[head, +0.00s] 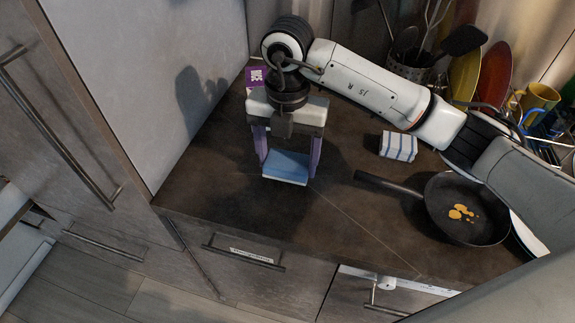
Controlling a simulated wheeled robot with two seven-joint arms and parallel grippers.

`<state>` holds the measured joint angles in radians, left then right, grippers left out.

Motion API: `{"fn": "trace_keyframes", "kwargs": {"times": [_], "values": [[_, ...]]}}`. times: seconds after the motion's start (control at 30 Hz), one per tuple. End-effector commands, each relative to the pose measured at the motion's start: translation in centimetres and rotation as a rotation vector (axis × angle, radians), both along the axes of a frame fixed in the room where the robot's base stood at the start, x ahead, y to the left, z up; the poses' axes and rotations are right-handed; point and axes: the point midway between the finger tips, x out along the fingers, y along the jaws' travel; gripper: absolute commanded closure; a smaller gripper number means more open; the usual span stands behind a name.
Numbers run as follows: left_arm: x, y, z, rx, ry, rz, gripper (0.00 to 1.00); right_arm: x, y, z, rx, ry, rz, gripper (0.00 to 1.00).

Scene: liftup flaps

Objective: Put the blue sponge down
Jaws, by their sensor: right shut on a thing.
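The blue sponge (286,167) is a light blue block low between the fingers of my right gripper (288,160). The gripper is shut on it, one finger at each side, pointing down at the dark countertop. The sponge is close above or on the counter (235,190); I cannot tell whether it touches. My left gripper is not in view.
A striped blue and white cloth or sponge (398,146) lies to the right. A black frying pan (466,210) with yellow bits stands at the right, its handle towards the gripper. A purple item (256,77) sits behind. Counter left and front of the gripper is clear.

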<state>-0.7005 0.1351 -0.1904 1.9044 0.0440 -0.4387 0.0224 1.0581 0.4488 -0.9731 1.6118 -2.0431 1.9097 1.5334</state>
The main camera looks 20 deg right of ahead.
Motion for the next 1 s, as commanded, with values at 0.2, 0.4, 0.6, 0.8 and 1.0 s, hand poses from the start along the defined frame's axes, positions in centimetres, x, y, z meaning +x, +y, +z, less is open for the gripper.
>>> {"fn": "trace_keyframes", "kwargs": {"times": [0.2,0.4,0.6,0.8,1.0], "values": [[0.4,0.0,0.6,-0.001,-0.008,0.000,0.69,-0.1,0.0,-2.9,-0.001,0.003,0.000,0.52],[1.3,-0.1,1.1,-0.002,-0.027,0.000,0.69,0.0,0.0,-3.0,-0.001,0.001,0.000,0.52],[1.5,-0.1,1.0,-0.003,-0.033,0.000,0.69,0.0,0.0,-3.4,-0.001,0.001,0.000,0.27],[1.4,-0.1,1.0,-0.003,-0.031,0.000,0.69,0.0,0.0,-3.3,-0.001,0.002,0.000,0.12],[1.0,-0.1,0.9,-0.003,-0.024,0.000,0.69,0.0,0.0,-3.2,0.000,0.001,0.000,0.12]]}}
